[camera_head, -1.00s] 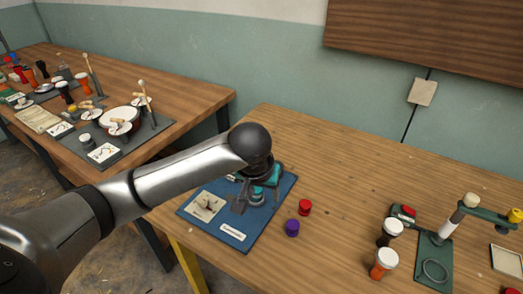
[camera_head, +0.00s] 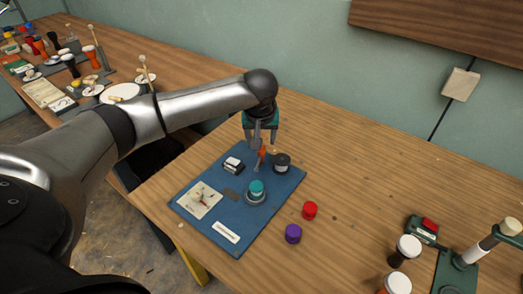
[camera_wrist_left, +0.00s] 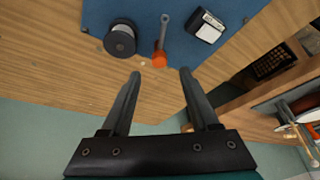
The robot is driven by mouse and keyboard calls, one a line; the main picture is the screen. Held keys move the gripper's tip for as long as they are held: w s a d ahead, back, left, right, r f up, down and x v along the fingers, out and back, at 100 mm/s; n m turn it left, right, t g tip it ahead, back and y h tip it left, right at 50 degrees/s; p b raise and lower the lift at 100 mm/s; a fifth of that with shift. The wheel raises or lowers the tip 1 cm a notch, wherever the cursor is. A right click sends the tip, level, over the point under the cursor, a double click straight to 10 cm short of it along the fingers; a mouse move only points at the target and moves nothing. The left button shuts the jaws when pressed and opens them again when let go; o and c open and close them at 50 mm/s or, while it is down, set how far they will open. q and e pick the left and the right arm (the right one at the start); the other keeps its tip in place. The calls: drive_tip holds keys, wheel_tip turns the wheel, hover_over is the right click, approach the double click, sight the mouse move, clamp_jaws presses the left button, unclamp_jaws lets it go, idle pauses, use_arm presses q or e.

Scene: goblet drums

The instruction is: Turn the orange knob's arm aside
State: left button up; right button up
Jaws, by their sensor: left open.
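The orange knob (camera_head: 262,151) sits near the far edge of a blue board (camera_head: 274,205). Its thin grey arm (camera_wrist_left: 165,25) points inward over the board. In the left wrist view the orange knob (camera_wrist_left: 159,60) lies just beyond and between the fingertips. My left gripper (camera_head: 262,138) is open and empty, with its fingers pointing down by the knob; it also shows in the left wrist view (camera_wrist_left: 160,72). I cannot tell whether a finger touches the knob. My right gripper is not in view.
Beside the knob stand a black spool (camera_head: 282,160) and a small black-and-white box (camera_head: 233,165). A teal-topped piece (camera_head: 256,188) is nearer. Red (camera_head: 309,211) and purple (camera_head: 293,233) pieces stand right of the board. The table behind them is clear.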

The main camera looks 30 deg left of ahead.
use_arm(q)
drive_tip(key=b+x, duration=0.1)
drive_tip(key=x, duration=0.4)
drive_tip(key=shift+w+a+f, duration=0.1)
drive_tip(key=shift+w+f, duration=0.1)
drive_tip(key=shift+f, duration=0.15)
drive_tip(key=shift+f+b, duration=0.1)
drive_tip(key=shift+b, duration=0.2)
drive_tip(key=c, duration=0.6)
clamp_jaws()
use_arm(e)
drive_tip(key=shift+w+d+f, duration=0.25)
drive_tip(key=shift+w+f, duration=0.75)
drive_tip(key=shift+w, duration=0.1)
